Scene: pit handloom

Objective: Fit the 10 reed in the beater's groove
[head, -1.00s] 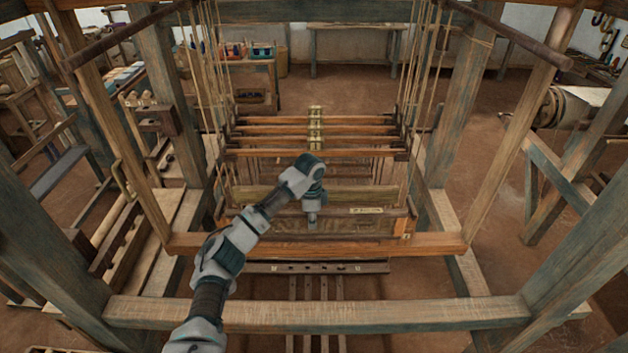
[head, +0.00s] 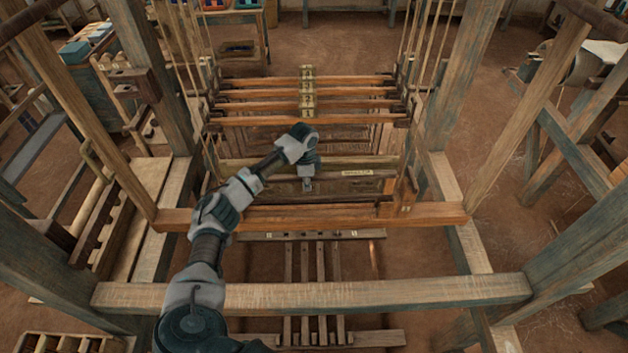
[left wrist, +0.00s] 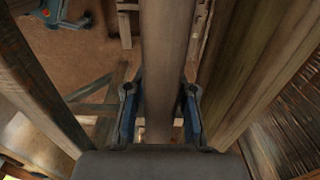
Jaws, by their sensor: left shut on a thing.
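My left gripper (head: 307,185) is over the middle of the loom. In the left wrist view its two blue fingers (left wrist: 160,104) stand on either side of a long smooth wooden bar and are shut on it. This bar appears to be the 10 reed (head: 357,174), which carries a small pale label whose writing is too small to read. The reed lies crosswise by the beater (head: 404,192), behind the orange-brown front beam. The groove is hidden by the reed and my arm, so I cannot tell whether the reed sits in it. My right gripper is not in view.
The front beam (head: 425,213) and a nearer grey-brown crossbeam (head: 430,292) lie under my arm. Behind the reed are several heddle bars (head: 360,105) with hanging cords. Loom posts stand at left and right.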

